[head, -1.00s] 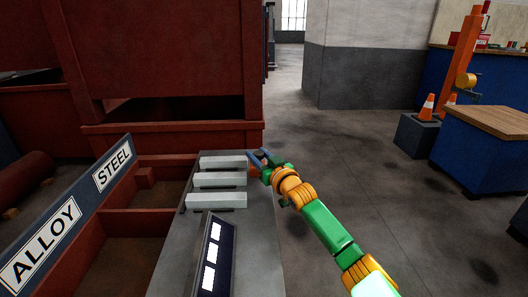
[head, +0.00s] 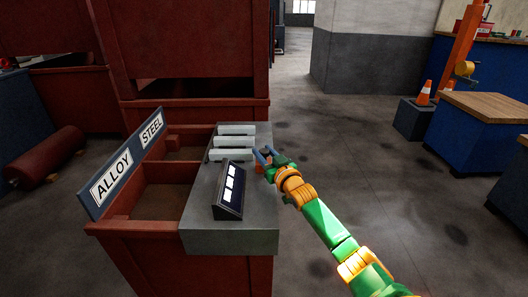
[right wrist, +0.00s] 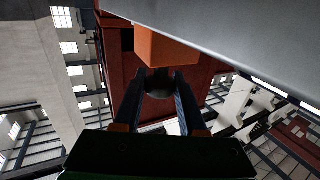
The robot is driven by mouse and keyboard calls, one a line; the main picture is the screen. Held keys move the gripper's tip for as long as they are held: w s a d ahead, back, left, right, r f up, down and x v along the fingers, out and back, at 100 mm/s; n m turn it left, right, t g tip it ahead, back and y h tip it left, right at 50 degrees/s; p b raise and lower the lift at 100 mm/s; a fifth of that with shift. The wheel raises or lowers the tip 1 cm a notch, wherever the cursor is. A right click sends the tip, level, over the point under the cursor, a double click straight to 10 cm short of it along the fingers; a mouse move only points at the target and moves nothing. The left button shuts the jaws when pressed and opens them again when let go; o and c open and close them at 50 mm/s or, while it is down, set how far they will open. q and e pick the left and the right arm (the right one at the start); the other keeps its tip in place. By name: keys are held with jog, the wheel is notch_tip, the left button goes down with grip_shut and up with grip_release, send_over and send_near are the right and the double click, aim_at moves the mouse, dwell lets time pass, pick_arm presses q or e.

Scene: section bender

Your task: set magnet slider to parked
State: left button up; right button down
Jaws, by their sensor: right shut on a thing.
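An orange block (right wrist: 165,48) shows in the right wrist view, against the underside or side of a grey counter. A dark round knob (right wrist: 158,84) is just below it. My right gripper (right wrist: 158,92) has one finger on each side of the knob and is shut on it. In the head view my right gripper (head: 263,153) is at the right edge of the grey counter (head: 205,238), level with the nearest pale bar. A little orange of the block (head: 259,168) shows there; the rest is hidden. I cannot read the slider's setting. My left gripper is not in view.
Pale bars (head: 231,154) lie on the counter, with a dark panel (head: 228,190) in front of them. A red bin with an ALLOY STEEL sign (head: 125,165) stands left. Open floor (head: 370,165) lies right, before a blue workbench (head: 480,150).

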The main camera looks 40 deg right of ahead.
jog(key=shift+a+f, duration=0.1)
jog(key=shift+f, duration=0.15)
jog(key=c, duration=0.7)
grip_release()
jog(key=shift+o, duration=1.3)
jog(key=shift+s+a+r, duration=0.1)
jog(key=shift+s, duration=0.05)
jog(key=shift+r, duration=0.1)
